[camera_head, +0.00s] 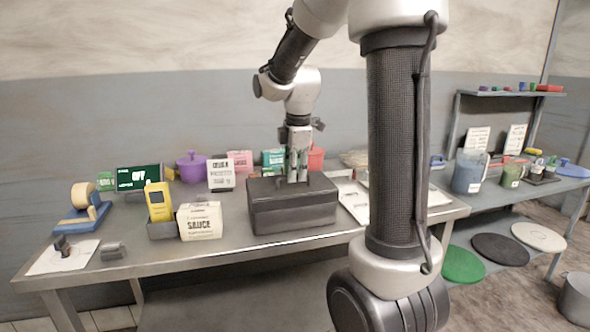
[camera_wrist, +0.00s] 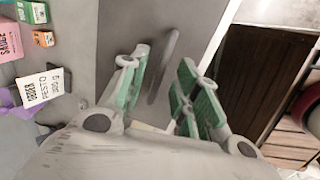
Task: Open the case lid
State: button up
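The dark grey case (camera_head: 293,215) stands shut on the table, with its lid (camera_head: 262,187) flat on top. My gripper (camera_head: 297,178) points down over the middle of the lid, its tips close to the lid's top. In the wrist view, the two green-padded fingers (camera_wrist: 163,64) are apart, with a slim grey handle (camera_wrist: 168,55) on the lid showing between them. The gripper holds nothing.
Left of the case stand a white sauce box (camera_head: 200,221), a yellow device (camera_head: 158,202) and a blue tape dispenser (camera_head: 83,212). Behind are a purple pot (camera_head: 192,167) and a pesto box (camera_head: 221,175). Papers (camera_head: 354,202) lie to the right. The table's front edge is close to the case.

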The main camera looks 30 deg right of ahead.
grip_shut()
jog(key=shift+r, duration=0.1)
